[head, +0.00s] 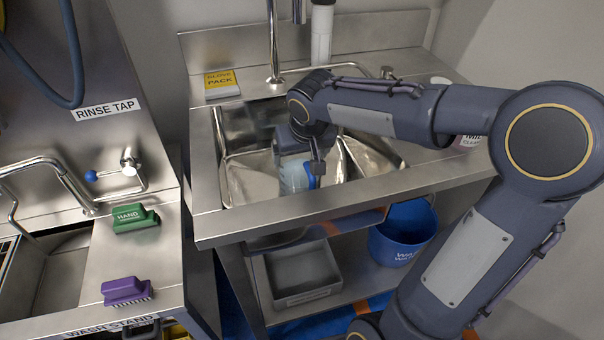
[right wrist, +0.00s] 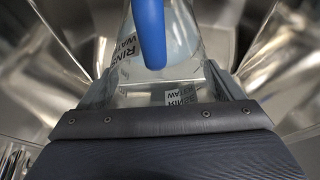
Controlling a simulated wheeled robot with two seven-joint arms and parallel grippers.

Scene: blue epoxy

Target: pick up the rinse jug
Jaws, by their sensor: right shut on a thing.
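The rinse jug is a clear, pale blue vessel with a blue handle, low in the steel sink basin (head: 236,180). In the head view the jug (head: 292,176) shows partly below my right gripper (head: 305,165), which hides much of it. In the right wrist view the jug (right wrist: 185,45) with its blue handle (right wrist: 150,30) and black lettering stands between the two fingers of my right gripper (right wrist: 165,92). The right gripper is shut on the jug. I cannot tell whether the jug touches the basin floor. My left gripper is not in view.
A blue bucket (head: 402,235) and grey tub (head: 302,272) sit below.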

